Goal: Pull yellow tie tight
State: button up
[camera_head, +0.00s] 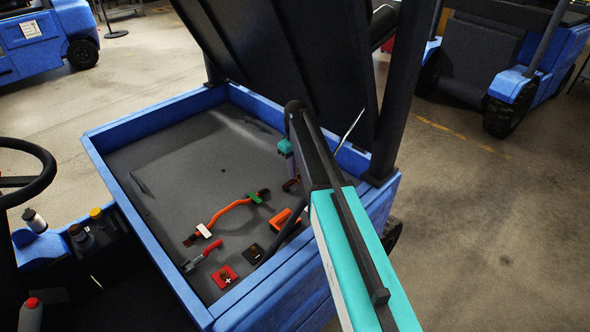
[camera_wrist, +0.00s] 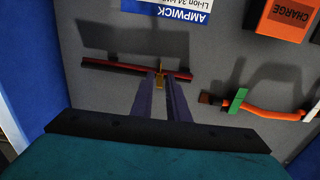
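The yellow tie (camera_wrist: 159,69) shows in the wrist view as a small yellow piece at a dark red and black cable (camera_wrist: 120,67). My gripper (camera_wrist: 159,80) has two purple fingers pointing down at the cable. Their tips are close together on either side of the yellow piece. I cannot tell whether they press on it. In the head view my gripper (camera_head: 286,150) is low in the far right part of the blue-rimmed bay (camera_head: 150,117). The tie is not clearly visible there.
An orange cable (camera_head: 232,208) with white and green bands lies on the bay floor. An orange charge box (camera_head: 285,219), a red plus terminal (camera_head: 225,277) and a red-handled tool (camera_head: 205,254) lie nearer. The raised dark lid (camera_head: 300,60) stands behind my arm.

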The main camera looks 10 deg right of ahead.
grip_shut()
jog(key=shift+r, duration=1.25)
jog(key=shift+o, duration=1.9)
grip_release()
